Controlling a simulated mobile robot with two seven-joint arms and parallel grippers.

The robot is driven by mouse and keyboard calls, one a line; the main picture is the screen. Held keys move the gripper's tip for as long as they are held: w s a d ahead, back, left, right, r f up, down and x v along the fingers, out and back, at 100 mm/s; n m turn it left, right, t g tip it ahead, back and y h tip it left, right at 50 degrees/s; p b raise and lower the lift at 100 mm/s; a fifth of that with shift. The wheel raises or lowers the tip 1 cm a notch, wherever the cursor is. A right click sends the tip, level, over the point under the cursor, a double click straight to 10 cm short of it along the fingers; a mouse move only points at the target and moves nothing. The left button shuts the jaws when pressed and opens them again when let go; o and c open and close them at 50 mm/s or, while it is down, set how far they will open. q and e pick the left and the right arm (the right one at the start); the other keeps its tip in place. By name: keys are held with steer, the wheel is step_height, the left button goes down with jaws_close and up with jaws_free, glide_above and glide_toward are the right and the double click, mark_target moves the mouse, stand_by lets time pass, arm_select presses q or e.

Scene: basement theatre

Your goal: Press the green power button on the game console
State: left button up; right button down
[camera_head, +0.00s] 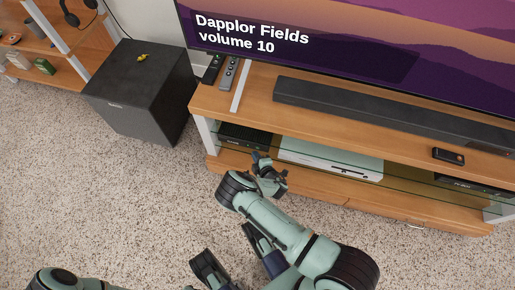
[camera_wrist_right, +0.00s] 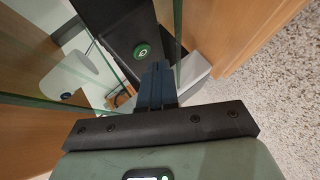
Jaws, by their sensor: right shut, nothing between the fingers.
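The game console is a black box (camera_head: 245,137) on the glass shelf under the TV, at the left end. In the right wrist view its round green power button (camera_wrist_right: 142,50) shows on the dark front face. My right gripper (camera_head: 262,160) is in front of the console at the shelf's left end. Its dark blue fingers (camera_wrist_right: 157,72) are together and empty, just below the button in the wrist view. A small gap seems to show between fingertips and button; contact cannot be told.
A white device (camera_head: 330,157) sits right of the console. The wooden TV stand (camera_head: 255,90) overhangs the shelf, with a white leg (camera_wrist_right: 190,70) beside the console. Glass edges (camera_wrist_right: 177,20) are close to the fingers. A black subwoofer (camera_head: 140,90) stands left on open carpet.

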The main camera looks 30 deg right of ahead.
steer(key=shift+w+d, duration=0.1)
steer(key=shift+d, duration=0.05)
stand_by(0.4)
steer(key=shift+w+d, duration=0.2)
steer(key=shift+w+d, duration=0.1)
steer(key=shift+d, duration=0.05)
stand_by(0.6)
steer(key=shift+s+a+p, duration=0.4)
steer(key=shift+a+p, duration=0.1)
steer(key=s+a+p, duration=0.2)
steer(key=s+a, duration=0.2)
steer(key=shift+a+p, duration=0.3)
steer(key=shift+p, duration=0.1)
stand_by(0.4)
